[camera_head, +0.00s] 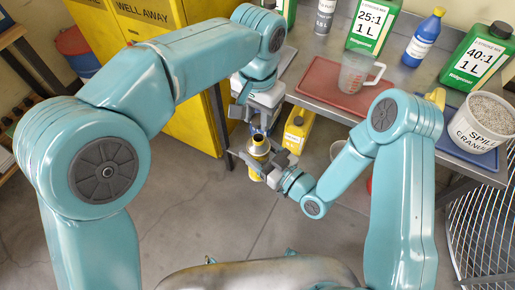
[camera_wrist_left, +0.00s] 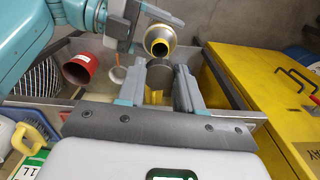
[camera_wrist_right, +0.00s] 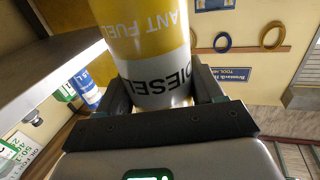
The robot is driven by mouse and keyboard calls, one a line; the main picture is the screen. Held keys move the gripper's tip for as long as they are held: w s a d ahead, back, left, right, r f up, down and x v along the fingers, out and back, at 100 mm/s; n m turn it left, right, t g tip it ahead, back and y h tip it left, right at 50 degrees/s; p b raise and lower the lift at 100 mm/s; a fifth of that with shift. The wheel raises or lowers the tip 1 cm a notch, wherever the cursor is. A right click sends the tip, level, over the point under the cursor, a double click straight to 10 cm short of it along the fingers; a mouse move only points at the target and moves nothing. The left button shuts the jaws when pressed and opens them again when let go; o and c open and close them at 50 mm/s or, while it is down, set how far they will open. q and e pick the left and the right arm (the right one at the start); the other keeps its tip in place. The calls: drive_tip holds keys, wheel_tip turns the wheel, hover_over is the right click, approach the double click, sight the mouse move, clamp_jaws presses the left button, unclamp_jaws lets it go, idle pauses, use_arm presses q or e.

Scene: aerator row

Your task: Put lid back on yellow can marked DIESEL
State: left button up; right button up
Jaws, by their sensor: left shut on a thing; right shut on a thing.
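The yellow can marked DIESEL (camera_wrist_right: 157,82) fills the space between the fingers of my right gripper (camera_wrist_right: 160,98), which is shut on it. In the head view the can (camera_head: 257,146) is held up in front of the bench by my right gripper (camera_head: 270,166). Its open round mouth faces the camera in the left wrist view (camera_wrist_left: 159,44). My left gripper (camera_head: 258,126) is above and close to the can in the head view. It is shut on a dark grey round lid (camera_wrist_left: 160,77), apart from the mouth in the left wrist view.
A metal bench holds a red mat (camera_head: 318,82) with a clear jug (camera_head: 354,72), green bottles (camera_head: 371,27), a blue bottle (camera_head: 424,40) and a white tub (camera_head: 480,122). A yellow cabinet (camera_head: 182,92) stands left. Another yellow container (camera_head: 299,128) is behind the can.

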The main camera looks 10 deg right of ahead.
sight(257, 139)
use_arm(q)
drive_tip(key=shift+f, duration=1.95)
drive_tip(key=shift+f, duration=0.9)
drive_tip(key=shift+f, duration=0.55)
